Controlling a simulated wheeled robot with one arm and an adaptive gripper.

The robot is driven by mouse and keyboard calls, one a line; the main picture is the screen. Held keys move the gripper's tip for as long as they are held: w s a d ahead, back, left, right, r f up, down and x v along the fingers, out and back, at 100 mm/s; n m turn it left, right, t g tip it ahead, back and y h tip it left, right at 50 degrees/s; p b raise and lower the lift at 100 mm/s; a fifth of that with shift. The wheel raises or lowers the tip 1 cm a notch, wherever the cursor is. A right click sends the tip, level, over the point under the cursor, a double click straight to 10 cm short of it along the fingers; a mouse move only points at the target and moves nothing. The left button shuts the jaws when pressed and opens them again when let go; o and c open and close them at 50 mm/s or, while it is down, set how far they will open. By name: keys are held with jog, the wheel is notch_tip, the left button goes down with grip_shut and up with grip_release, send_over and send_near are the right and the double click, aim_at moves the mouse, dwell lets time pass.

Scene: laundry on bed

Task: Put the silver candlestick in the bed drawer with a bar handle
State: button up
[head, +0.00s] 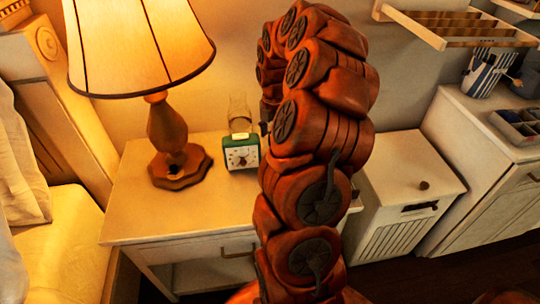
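I cannot make out a silver candlestick in this view. A white bedside table (130,215) stands beside the bed, and its front has a drawer (200,256) with a brass-coloured handle (240,253). The drawer looks shut; my arm hides the right part of the table. My orange arm rises through the middle of the head view and bends away at the top. My gripper is hidden behind the arm, so its fingers and anything in them do not show.
A lit lamp (168,130), a small green clock (241,152) and a clear glass piece (239,110) are on the table. The bed (65,245) is at left. A white slatted bin (400,200) and cabinet (500,215) stand right, below a wall shelf (450,22).

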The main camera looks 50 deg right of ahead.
jog(key=shift+f, duration=0.8)
grip_shut()
